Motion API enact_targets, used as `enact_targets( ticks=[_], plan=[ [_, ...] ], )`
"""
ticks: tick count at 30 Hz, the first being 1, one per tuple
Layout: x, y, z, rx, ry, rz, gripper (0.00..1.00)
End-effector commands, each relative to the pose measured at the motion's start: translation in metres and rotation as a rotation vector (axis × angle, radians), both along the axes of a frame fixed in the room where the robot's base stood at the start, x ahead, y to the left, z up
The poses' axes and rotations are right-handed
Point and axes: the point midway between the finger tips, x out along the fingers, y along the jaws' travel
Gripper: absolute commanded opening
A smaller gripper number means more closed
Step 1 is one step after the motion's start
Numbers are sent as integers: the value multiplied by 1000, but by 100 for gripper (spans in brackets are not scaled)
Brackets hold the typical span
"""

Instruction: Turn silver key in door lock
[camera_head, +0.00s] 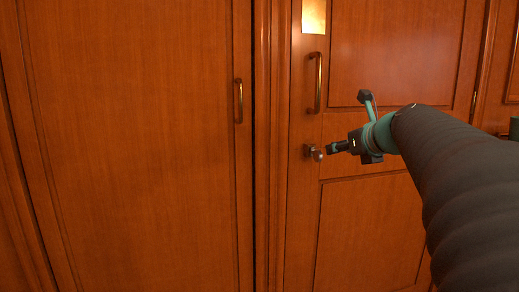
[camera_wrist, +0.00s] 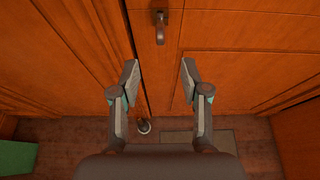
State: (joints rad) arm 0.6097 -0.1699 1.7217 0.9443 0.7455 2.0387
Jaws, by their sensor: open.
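The silver key appears as a small rounded metal piece (camera_head: 315,154) standing out from the dark lock on the right-hand door, below its pull handle. In the head view my gripper (camera_head: 331,149) points left at it, with the fingertips very close; I cannot tell whether they touch. In the wrist view my gripper (camera_wrist: 158,72) is open, its two fingers wide apart with nothing between the tips. A small round silvery piece (camera_wrist: 144,126) shows lower down, beside the left finger; I cannot tell whether it is the key.
The right-hand door has a brass pull handle (camera_head: 318,83), whose end also shows in the wrist view (camera_wrist: 160,27). The left-hand door has another handle (camera_head: 239,100). Dark floor (camera_wrist: 60,135) and a green object (camera_wrist: 15,157) lie low in the wrist view.

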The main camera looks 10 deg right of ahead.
Motion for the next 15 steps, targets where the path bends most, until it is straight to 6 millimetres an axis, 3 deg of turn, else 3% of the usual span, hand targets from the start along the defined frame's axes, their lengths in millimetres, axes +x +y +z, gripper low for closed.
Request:
enact_targets(
  ticks=[5,15],
  plan=[
    [15,-1,-6,14,-1,-5,46],
    [67,2,-29,11,1,-1,46]
  ],
)
